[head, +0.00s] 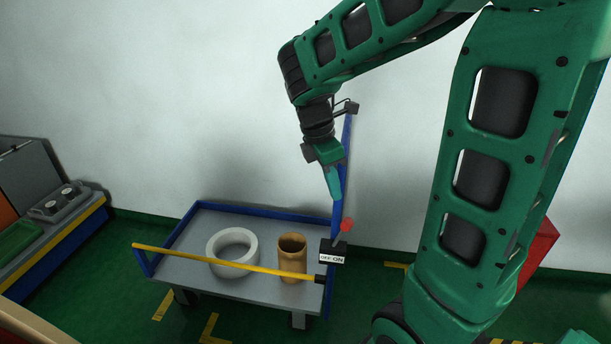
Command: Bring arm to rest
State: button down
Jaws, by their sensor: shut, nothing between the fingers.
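My green arm reaches in from the right in the head view and bends down at its wrist. My gripper (333,190) points downward with its teal fingers together and nothing between them. It hangs in front of the blue post at the back right of a grey cart (190,268), above a black switch box (333,252). The box is labelled OFF and ON and has a lever with a red knob (347,225). The gripper tip appears just above and left of the knob; I cannot tell the exact gap in depth.
A white ring roll (214,250) lies on the cart beside an upright brown tube (292,254). A yellow bar (215,260) crosses the cart's front. A grey bench (65,228) with a green tray (18,240) stands at left. A red object (538,250) shows behind my arm.

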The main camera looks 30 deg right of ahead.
jog(key=s+d+m+y, duration=0.3)
jog(key=s+m, duration=1.5)
jog(key=m, duration=0.3)
jog(key=shift+s+f+m+t, duration=0.15)
jog(key=shift+s+m+t, duration=0.25)
